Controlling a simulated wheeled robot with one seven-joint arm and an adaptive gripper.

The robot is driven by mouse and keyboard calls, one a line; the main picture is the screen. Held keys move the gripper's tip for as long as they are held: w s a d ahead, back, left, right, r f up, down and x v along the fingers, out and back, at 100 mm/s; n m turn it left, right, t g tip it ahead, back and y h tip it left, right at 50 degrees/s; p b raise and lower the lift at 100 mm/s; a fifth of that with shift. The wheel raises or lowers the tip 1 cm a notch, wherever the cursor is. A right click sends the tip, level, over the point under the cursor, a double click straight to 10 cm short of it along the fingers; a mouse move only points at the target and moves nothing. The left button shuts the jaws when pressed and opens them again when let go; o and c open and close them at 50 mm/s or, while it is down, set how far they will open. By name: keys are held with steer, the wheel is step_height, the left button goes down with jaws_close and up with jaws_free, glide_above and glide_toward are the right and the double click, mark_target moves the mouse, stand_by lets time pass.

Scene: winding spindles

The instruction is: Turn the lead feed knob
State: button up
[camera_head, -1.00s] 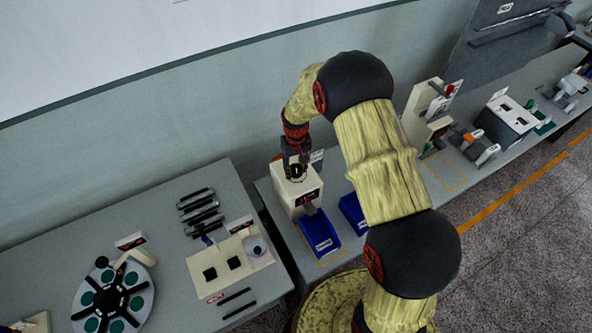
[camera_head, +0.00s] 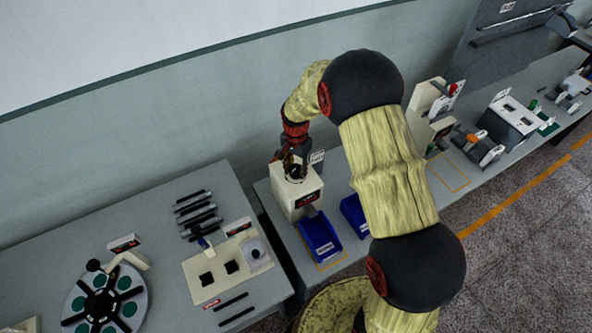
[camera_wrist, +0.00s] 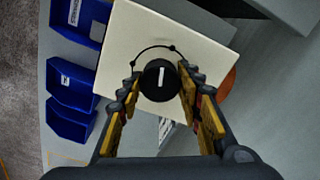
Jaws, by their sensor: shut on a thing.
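The lead feed knob (camera_wrist: 158,80) is a round black knob with a white pointer line, on top of a cream box (camera_wrist: 128,40). In the wrist view the line points nearly straight up the picture, and a thin black arc with dots curves around the knob's upper side. My gripper (camera_wrist: 160,84) has one finger on each side of the knob and is shut on it. In the head view my gripper (camera_head: 294,166) reaches down onto the box top (camera_head: 311,182), largely hiding the knob.
Blue bins (camera_head: 319,238) stand in front of the box. A left table holds a round dial plate (camera_head: 77,309), dark rods (camera_head: 197,213) and a cream board (camera_head: 213,286). More machines (camera_head: 430,115) stand along the bench to the right. A white sign stands behind the box (camera_head: 317,157).

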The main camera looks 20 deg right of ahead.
mark_target(296, 168)
steer(key=shift+m+b, duration=0.35)
steer(key=shift+m, duration=1.15)
steer(key=o, duration=1.2)
steer(key=shift+c, duration=0.2)
step_height(296, 168, up, 12)
